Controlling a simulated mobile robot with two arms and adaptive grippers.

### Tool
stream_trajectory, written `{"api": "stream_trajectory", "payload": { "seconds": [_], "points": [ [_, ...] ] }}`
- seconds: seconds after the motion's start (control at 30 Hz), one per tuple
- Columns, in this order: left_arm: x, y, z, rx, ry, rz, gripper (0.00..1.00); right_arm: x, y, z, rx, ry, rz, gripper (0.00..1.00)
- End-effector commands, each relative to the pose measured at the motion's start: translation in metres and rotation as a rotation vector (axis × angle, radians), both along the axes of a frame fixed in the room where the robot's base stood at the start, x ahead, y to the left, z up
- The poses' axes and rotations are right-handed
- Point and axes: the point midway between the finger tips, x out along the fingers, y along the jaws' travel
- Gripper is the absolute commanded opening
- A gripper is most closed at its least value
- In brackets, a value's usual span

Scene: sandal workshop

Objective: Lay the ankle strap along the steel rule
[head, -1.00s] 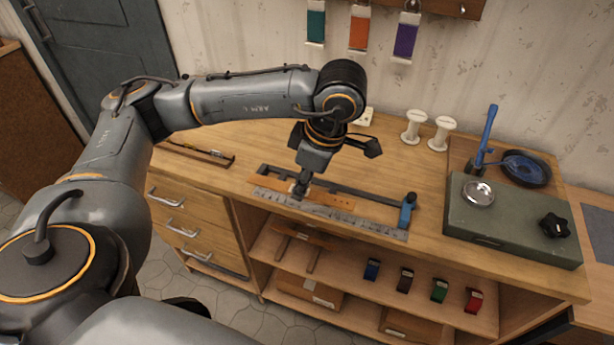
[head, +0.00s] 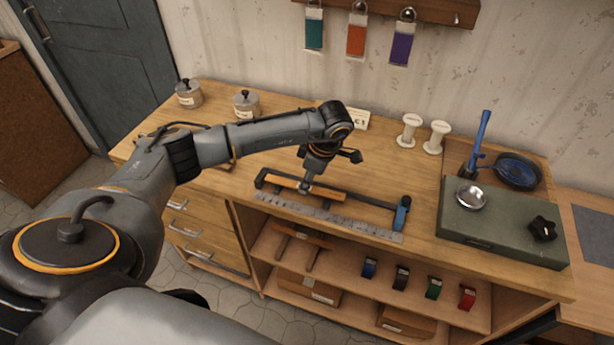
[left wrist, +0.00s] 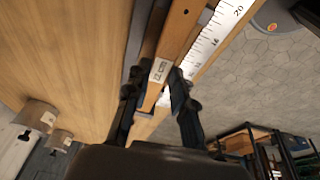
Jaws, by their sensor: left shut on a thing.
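The tan ankle strap (head: 284,181) is in the grip of my left gripper (head: 306,187). The left wrist view shows the strap (left wrist: 177,30) running between the two fingers, with a pale printed tag (left wrist: 160,70) on it. The steel rule (head: 350,224) lies along the bench's front edge. It also shows in the left wrist view (left wrist: 213,38), beside the strap. In the head view the strap is behind the rule, roughly parallel to it, with a gap between. Its height above the bench is hard to tell. My right gripper is not in view.
A dark bar with a blue end piece (head: 401,213) runs behind the rule, close to the strap. A green-grey block (head: 500,232) with a metal dish (head: 471,197) stands to the right. White spools (head: 435,137) and lidded jars (head: 247,104) stand at the back.

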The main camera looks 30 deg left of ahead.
Motion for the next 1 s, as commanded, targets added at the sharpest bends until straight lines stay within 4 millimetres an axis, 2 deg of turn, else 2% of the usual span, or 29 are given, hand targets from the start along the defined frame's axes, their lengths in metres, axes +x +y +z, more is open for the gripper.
{"api": "stream_trajectory", "payload": {
  "seconds": [0.03, 0.27, 0.67, 0.7, 0.77, 0.8, 1.0],
  "points": [
    [0.0, -0.001, -0.001, 0.0, 0.0, -0.001, 0.0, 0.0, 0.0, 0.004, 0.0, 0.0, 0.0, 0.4],
    [0.0, 0.0, -0.004, 0.001, -0.002, -0.001, 0.0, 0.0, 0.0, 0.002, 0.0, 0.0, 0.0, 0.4],
    [0.0, 0.0, -0.017, 0.0, -0.001, 0.0, 0.0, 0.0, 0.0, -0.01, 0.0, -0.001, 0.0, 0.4],
    [0.0, 0.0, -0.014, 0.0, -0.001, 0.001, 0.31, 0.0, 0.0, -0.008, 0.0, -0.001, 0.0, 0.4],
    [0.0, 0.0, -0.014, 0.0, -0.001, 0.001, 0.44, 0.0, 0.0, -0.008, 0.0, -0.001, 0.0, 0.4],
    [0.0, 0.0, -0.014, 0.0, -0.001, 0.001, 0.46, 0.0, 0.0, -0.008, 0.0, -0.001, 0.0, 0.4],
    [0.0, 0.0, -0.014, 0.0, -0.001, 0.001, 0.46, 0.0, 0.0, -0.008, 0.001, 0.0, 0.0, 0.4]
  ]
}}
